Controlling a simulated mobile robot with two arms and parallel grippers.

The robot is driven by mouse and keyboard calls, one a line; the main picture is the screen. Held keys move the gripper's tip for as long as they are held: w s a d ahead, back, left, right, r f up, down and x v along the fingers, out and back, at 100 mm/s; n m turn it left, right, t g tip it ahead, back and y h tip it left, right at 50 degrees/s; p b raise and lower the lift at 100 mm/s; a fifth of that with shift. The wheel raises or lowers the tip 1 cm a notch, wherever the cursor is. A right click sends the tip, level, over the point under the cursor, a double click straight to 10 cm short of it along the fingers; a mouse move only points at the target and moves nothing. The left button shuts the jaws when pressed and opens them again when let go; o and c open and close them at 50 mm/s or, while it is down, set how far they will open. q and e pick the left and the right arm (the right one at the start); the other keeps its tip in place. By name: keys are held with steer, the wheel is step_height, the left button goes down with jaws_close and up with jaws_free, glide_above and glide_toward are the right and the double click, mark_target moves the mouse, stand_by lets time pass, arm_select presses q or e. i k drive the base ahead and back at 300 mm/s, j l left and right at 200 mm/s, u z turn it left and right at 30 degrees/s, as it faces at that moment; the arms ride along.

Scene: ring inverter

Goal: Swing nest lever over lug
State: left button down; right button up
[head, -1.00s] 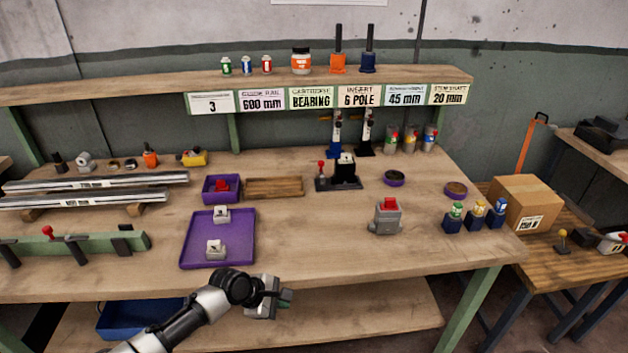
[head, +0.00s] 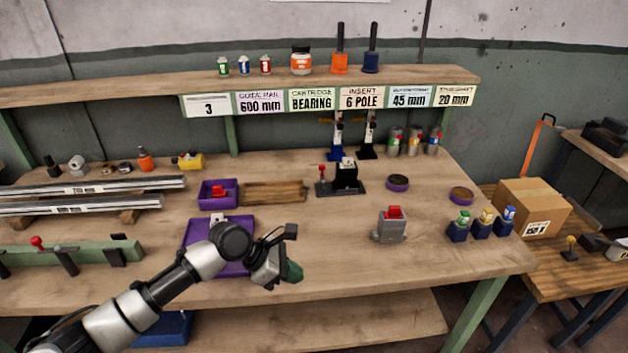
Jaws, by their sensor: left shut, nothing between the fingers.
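A black nest fixture (head: 347,177) on a dark base stands in the middle of the bench and holds a light block on top. A small lever with a red knob (head: 321,168) stands upright at its left side. The lug cannot be made out clearly at this size. My left gripper (head: 291,271) is shut and empty, over the front part of the bench, well in front of the nest and apart from it. My left forearm hides part of the purple tray. My right gripper is not in view.
A grey block with a red top (head: 390,226) stands right of my left gripper. A purple tray (head: 190,236), a small purple bin (head: 203,199) and a wooden tray (head: 273,193) lie to the left. Blue holders (head: 481,229) stand at the right. Bench between gripper and nest is clear.

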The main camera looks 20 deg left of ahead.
mark_target(322, 167)
steer(key=i+j, duration=0.25)
steer(key=i, duration=0.15)
steer(key=i+j, duration=0.2)
steer(key=i, duration=0.25)
steer(key=i+j, duration=0.25)
steer(key=i, duration=0.15)
